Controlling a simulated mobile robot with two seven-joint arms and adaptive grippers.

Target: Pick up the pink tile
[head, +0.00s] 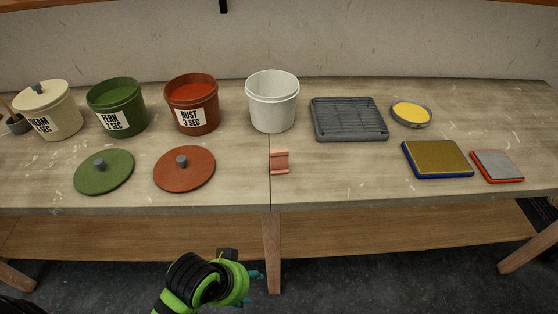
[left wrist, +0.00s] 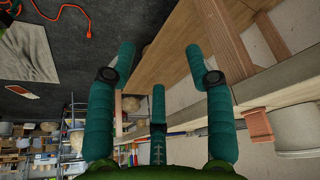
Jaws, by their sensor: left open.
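The pink tile (head: 280,161) stands on the workbench near its front edge, at the middle of the head view, below the white bucket. It also shows in the left wrist view (left wrist: 257,124), at the right, beyond my fingers. My left gripper (head: 255,281) is at the bottom of the head view, in front of the bench and apart from the tile. In the left wrist view its teal fingers (left wrist: 160,75) are spread with nothing between them. My right gripper is in neither view.
Behind the tile stand the white bucket (head: 272,103) and a rust bucket (head: 193,107). A rust lid (head: 184,169) lies to its left. A grey grate (head: 349,119) and a blue-edged pad (head: 437,159) lie to its right. A lower shelf (head: 150,235) runs under the bench (head: 340,185).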

